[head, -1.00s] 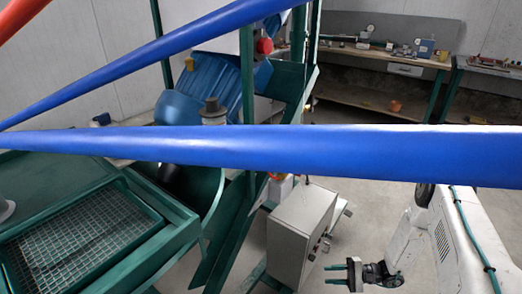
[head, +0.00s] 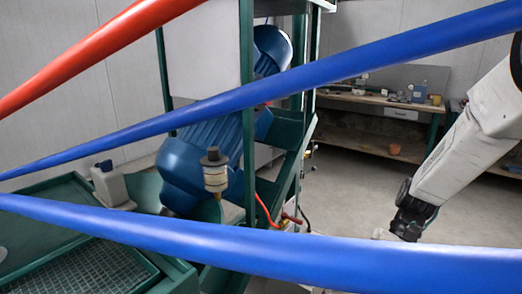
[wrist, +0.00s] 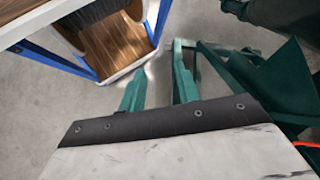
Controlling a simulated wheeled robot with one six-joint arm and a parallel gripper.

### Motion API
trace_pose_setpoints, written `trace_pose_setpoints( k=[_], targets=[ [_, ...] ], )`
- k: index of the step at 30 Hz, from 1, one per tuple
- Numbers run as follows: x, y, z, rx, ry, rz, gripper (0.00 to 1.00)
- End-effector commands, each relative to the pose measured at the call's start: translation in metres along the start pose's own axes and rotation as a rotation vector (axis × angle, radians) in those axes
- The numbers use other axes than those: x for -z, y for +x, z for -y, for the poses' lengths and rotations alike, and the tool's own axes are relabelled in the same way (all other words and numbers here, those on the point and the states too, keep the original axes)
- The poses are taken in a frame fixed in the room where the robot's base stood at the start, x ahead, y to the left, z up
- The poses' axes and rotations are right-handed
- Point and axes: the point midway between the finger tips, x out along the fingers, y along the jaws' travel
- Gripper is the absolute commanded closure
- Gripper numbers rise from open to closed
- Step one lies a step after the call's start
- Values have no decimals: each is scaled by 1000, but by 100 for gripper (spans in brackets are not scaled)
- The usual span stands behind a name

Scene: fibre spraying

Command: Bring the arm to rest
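My arm (head: 465,150) is white and reaches in from the right edge of the head view, sloping down to a dark wrist joint (head: 408,215). Its end passes behind the lower blue bar, so my gripper is hidden there. In the wrist view, my gripper (wrist: 158,88) shows two green fingers standing apart, with only grey floor seen between them. It holds nothing that I can see.
Blue bars (head: 250,240) and a red bar (head: 95,55) cross close to the head camera. A green machine frame (head: 248,110) with a blue motor (head: 200,165) stands left of the arm. A workbench (head: 365,98) is behind. The wrist view shows a blue-framed wooden unit (wrist: 115,40).

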Motion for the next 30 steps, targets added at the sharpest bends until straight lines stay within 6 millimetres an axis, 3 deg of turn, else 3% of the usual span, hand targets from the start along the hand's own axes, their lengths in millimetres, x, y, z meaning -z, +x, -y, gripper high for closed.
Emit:
trace_pose_setpoints(
  k=[1,6,15,24,30],
  targets=[
    [-18,-8,1,-41,-11,-37,67],
    [-69,-22,-1,-169,-37,-150,67],
    [-147,-34,-11,-346,-118,-380,67],
    [-206,-38,-13,-427,-246,-612,67],
    [-226,-46,-5,-422,-299,-713,67]
  ],
)
